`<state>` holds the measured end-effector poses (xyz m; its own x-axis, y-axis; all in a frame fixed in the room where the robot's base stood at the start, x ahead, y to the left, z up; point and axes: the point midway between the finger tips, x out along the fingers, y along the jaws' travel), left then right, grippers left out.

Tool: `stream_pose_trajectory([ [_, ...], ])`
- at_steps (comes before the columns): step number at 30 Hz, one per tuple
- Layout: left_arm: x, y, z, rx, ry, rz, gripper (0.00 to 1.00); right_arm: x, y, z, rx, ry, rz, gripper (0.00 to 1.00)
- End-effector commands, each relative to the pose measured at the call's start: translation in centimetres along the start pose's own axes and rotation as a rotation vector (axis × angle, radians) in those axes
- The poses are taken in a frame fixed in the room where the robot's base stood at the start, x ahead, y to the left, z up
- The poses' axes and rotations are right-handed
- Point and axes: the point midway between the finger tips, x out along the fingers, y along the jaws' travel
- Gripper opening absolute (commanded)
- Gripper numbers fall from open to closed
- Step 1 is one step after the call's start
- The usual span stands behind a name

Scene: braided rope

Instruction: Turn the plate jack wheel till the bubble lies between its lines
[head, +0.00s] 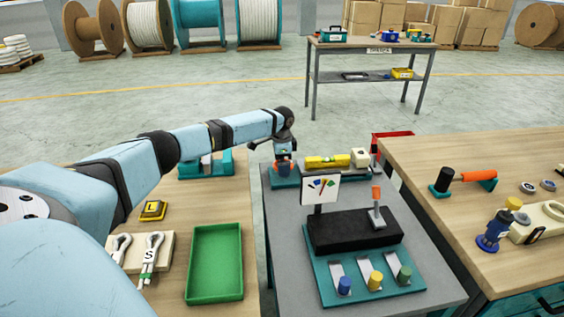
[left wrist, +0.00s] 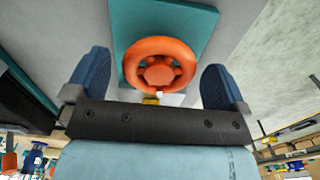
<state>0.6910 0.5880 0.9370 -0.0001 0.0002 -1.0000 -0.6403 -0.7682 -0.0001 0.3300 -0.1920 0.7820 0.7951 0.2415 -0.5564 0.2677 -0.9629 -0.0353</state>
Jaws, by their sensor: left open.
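The orange plate jack wheel (left wrist: 159,64) sits on a teal base (left wrist: 190,20) in the left wrist view. In the head view the wheel (head: 283,167) is partly hidden under my left gripper (head: 285,152). In the left wrist view my left gripper (left wrist: 158,85) is open, with one blue finger on each side of the wheel and a visible gap to both. The yellow level (head: 327,162) lies just right of the wheel in the head view. Its bubble and lines are too small to read. My right gripper is not in view.
A board with coloured marks (head: 321,189) and a black block with an orange-topped lever (head: 376,205) stand in front of the level. A green tray (head: 215,292) lies on the left table. A right table (head: 440,150) holds tools.

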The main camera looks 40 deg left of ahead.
Motion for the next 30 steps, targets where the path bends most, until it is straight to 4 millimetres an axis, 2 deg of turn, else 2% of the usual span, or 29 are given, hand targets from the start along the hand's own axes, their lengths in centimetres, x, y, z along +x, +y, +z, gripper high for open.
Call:
stream_pose_trajectory([
  [1,0.0,0.0,0.0,0.000,0.000,0.000,1.00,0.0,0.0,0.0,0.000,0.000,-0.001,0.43],
  [2,0.0,0.0,0.0,0.000,0.000,0.000,0.95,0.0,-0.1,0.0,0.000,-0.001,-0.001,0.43],
  [6,0.0,0.0,0.0,0.000,0.000,0.000,0.63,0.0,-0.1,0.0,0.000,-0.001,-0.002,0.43],
  [8,0.0,0.0,0.0,0.000,0.000,0.000,0.53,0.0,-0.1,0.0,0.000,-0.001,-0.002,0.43],
  [19,-0.3,0.1,-0.1,-0.054,0.000,0.002,0.53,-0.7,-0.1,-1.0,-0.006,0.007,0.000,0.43],
  [30,-0.6,0.3,-0.1,-0.329,-0.001,0.005,0.53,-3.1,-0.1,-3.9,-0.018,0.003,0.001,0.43],
])
